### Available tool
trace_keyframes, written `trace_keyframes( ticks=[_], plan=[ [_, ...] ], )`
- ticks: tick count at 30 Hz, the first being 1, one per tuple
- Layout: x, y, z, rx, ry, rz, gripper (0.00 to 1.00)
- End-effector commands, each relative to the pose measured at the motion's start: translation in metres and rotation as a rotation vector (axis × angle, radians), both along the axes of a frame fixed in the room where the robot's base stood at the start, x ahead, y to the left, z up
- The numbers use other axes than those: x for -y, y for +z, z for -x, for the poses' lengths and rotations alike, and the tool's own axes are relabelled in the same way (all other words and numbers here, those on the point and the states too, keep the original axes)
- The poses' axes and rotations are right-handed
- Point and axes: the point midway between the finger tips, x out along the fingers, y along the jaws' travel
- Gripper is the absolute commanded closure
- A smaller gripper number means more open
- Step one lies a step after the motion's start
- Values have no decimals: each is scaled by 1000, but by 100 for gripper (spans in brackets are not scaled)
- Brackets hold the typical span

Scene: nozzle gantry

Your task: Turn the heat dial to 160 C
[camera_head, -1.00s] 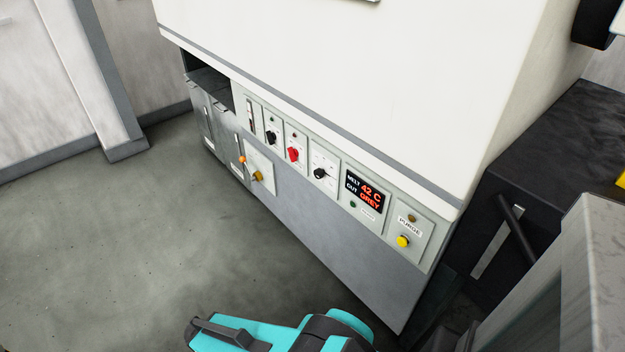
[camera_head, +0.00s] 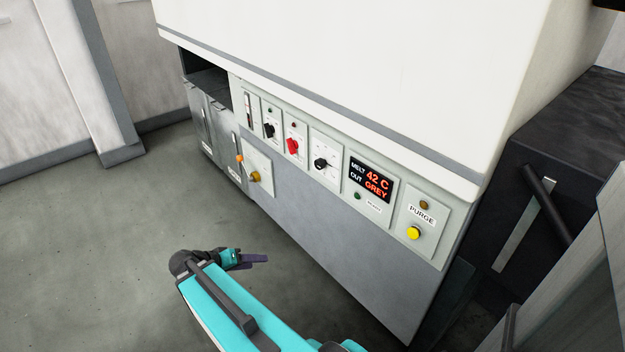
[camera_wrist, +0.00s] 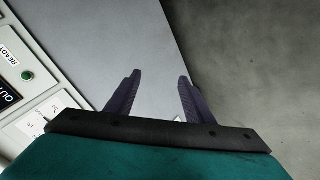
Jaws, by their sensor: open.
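The dial plate with a black knob (camera_head: 322,164) and marks around it, apparently the heat dial, is on the machine's control strip, left of the display. Its scale is too small to read. The display (camera_head: 371,180) reads MELT 42 C and OUT GREY. My gripper (camera_head: 262,259) is low in front of the machine, over the floor, apart from the panel and below the dial. In the wrist view its two dark fingers (camera_wrist: 159,76) are spread with nothing between them, before the plain grey lower panel (camera_wrist: 110,40). The knob is not visible there.
A yellow purge button (camera_head: 414,233) is at right. An orange-tipped lever (camera_head: 240,158) and yellow knob (camera_head: 255,176) stick out at left. A dark cabinet (camera_head: 560,150) stands right. Floor at left is clear.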

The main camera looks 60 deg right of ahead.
Motion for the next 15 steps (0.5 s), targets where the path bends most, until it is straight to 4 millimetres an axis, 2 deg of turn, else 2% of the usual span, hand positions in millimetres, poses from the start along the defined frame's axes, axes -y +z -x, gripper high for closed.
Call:
trace_keyframes(
  ticks=[1,6,15],
  plan=[
    [16,6,-5,45,-31,58,52],
    [63,54,-11,201,-136,268,52],
    [128,152,-2,495,-292,641,52]
  ],
)
